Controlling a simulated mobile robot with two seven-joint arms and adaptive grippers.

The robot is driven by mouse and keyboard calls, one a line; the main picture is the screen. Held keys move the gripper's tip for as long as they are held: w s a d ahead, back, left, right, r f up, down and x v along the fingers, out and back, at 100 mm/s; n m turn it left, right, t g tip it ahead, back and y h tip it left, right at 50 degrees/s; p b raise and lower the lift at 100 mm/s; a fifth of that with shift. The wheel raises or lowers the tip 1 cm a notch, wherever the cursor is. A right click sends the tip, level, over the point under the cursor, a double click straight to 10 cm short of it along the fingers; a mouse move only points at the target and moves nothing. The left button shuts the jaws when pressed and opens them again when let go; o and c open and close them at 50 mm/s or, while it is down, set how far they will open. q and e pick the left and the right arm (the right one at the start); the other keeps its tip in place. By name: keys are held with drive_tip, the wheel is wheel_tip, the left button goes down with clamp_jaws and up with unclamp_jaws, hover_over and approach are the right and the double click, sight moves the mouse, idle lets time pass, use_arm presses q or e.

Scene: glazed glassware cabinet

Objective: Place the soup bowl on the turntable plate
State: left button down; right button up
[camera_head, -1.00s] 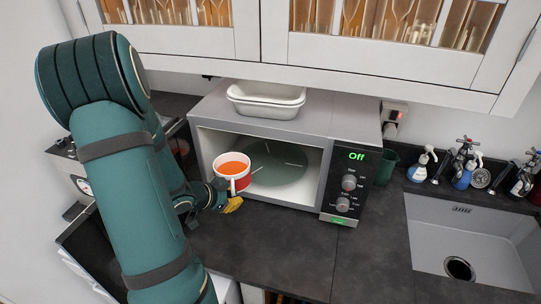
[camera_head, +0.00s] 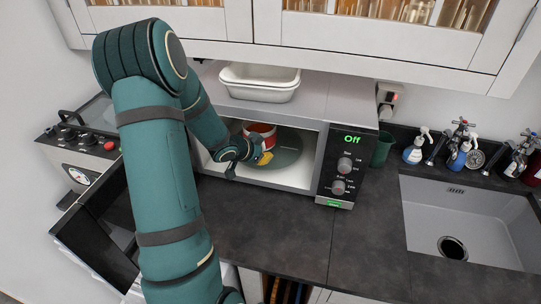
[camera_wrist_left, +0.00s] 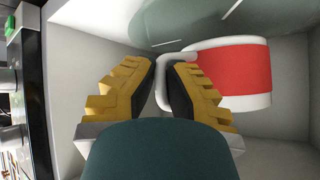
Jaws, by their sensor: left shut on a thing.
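The soup bowl (camera_head: 262,132) is a red and white cup-like bowl, inside the open microwave at its left, over or at the left part of the glass turntable plate (camera_head: 288,152). My left gripper (camera_head: 264,158) reaches into the microwave with yellow fingers shut on the bowl's white handle. In the left wrist view the fingers (camera_wrist_left: 168,68) close around the handle, with the red-banded bowl (camera_wrist_left: 235,72) to their right and the turntable plate (camera_wrist_left: 185,22) above. I cannot tell whether the bowl touches the plate. The bowl looks roughly upright. My right gripper is not in view.
The microwave (camera_head: 345,140) reads "Off"; its door (camera_head: 95,235) stands open to the left. White dishes (camera_head: 260,82) sit on top. A green cup (camera_head: 382,150), spray bottles and a sink (camera_head: 470,225) are to the right. The counter in front is clear.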

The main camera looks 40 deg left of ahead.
use_arm(q)
drive_tip(key=shift+w+r, duration=0.15)
drive_tip(key=shift+w, duration=1.4)
drive_tip(key=shift+w+f, duration=0.25)
drive_tip(key=shift+f, duration=0.1)
drive_tip(key=shift+f+b, duration=0.35)
drive_tip(key=shift+f, duration=1.15)
drive_tip(key=c, duration=1.1)
unclamp_jaws()
drive_tip(key=shift+s, duration=0.1)
drive_tip(key=shift+c, duration=0.2)
drive_tip(key=shift+s+r, duration=0.1)
drive_tip(key=p+v, duration=0.2)
drive_tip(key=v, duration=0.9)
drive_tip(key=shift+s+r, duration=0.2)
drive_tip(key=shift+s, duration=0.1)
